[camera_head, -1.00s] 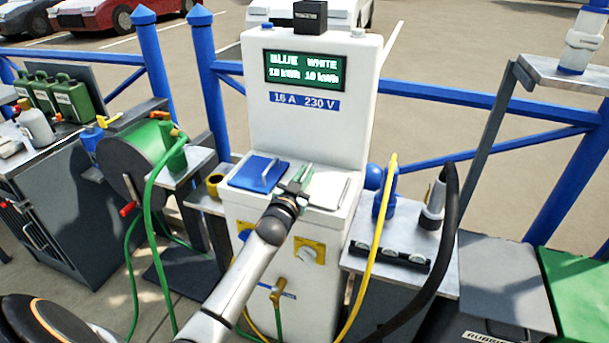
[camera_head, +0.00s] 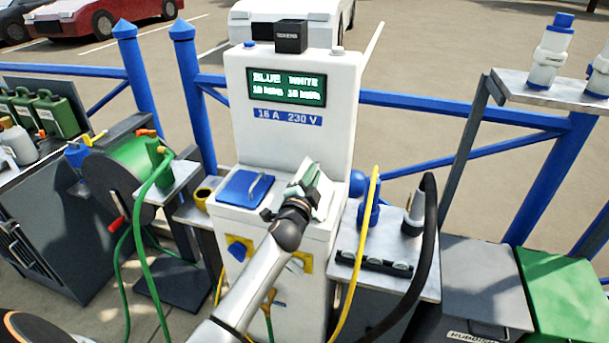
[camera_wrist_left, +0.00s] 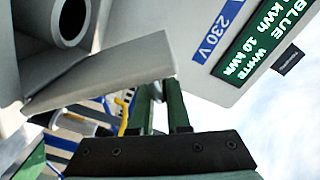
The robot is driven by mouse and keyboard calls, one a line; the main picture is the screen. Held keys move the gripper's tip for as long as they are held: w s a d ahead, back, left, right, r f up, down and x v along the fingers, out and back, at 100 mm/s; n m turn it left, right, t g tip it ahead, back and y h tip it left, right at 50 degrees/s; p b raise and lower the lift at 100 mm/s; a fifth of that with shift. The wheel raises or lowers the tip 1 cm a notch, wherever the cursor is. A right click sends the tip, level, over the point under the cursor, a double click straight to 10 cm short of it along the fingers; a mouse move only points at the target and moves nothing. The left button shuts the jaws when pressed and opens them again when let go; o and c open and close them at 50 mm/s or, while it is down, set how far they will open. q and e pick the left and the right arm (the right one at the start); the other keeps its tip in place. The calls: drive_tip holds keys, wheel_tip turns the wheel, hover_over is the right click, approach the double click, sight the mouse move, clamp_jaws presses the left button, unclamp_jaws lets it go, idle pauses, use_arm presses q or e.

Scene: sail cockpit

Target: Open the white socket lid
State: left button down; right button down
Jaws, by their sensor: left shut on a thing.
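The white socket lid (camera_head: 324,198) is on the right of the white pedestal's ledge, tilted up. In the left wrist view the lid (camera_wrist_left: 105,72) is a pale plate standing away from the pedestal, with a round dark socket opening (camera_wrist_left: 72,18) beyond it. My left gripper (camera_head: 306,178) is at the lid, partly covering it in the head view. Its green fingers (camera_wrist_left: 160,108) are shut at the lid's edge; the exact contact is hidden. The blue socket lid (camera_head: 243,189) beside it lies closed, with its handle on top. My right gripper is not in view.
The pedestal (camera_head: 290,145) rises behind the lids, with a lit display (camera_head: 287,87). A yellow cable (camera_head: 370,215) and a black cable (camera_head: 430,240) hang to the right. A green hose reel (camera_head: 130,170) stands left. Blue railings run behind.

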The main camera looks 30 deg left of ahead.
use_arm(q)
drive_tip(key=shift+w+d+r+m, duration=0.15)
drive_tip(key=shift+d+r+m, duration=0.1)
drive_tip(key=shift+d+m, duration=0.3)
drive_tip(key=shift+w+d+r+m, duration=0.1)
drive_tip(key=shift+d+r+m, duration=0.1)
drive_tip(key=shift+d+m, duration=0.3)
drive_tip(key=c, duration=0.9)
unclamp_jaws()
drive_tip(key=shift+f, duration=0.1)
drive_tip(key=v, duration=1.2)
drive_tip(key=shift+s, duration=0.3)
